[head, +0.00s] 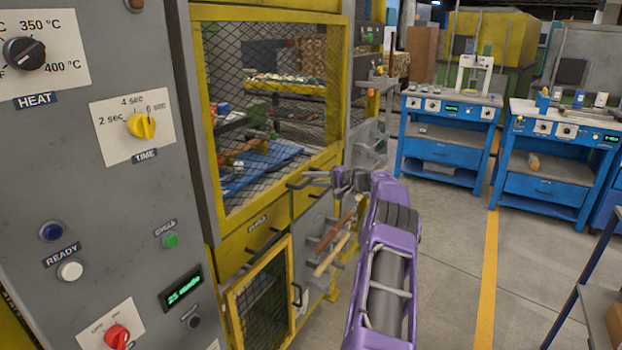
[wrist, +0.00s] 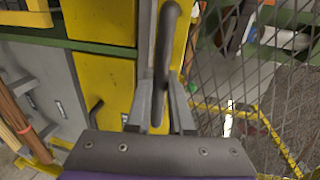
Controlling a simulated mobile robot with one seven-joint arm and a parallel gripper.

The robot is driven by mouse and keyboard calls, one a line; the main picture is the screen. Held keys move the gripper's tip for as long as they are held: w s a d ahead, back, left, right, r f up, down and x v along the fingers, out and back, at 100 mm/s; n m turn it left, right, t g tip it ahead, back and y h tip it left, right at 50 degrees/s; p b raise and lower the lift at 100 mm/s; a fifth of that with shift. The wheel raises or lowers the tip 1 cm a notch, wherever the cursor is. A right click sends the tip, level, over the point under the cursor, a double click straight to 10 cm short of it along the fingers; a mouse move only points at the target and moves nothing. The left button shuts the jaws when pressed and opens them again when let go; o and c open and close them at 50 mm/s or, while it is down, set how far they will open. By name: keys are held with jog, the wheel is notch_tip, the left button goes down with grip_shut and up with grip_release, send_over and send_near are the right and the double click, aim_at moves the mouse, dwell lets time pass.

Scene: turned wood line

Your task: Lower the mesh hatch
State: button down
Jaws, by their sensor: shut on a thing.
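The mesh hatch (head: 270,110) is a dark wire-mesh panel in a yellow frame on the front of the grey and yellow machine. Its mesh spans the opening in the head view, and mesh also fills the right of the wrist view (wrist: 240,75). I cannot tell how far it stands from fully down. My gripper (head: 325,180) is at the lower right corner of the hatch. In the wrist view my gripper (wrist: 160,105) is shut on a dark bar handle (wrist: 172,35), which stands between the fingers.
A control panel (head: 100,180) with knobs and buttons stands close on the left. A smaller yellow-framed mesh door (head: 262,300) is below the hatch. Wooden rods (head: 335,250) rest on a rack beside it. Blue workbenches (head: 445,140) stand at the back right, with open floor (head: 450,250) before them.

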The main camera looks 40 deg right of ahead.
jog(key=shift+a+f, duration=0.1)
jog(key=shift+f, duration=0.25)
jog(key=c, duration=0.8)
grip_release()
jog(key=shift+r, duration=0.1)
jog(key=shift+s+d, duration=0.2)
jog(key=p+v, duration=0.1)
jog(key=v, duration=1.6)
jog(key=shift+a+r, duration=0.1)
jog(key=shift+w, duration=0.15)
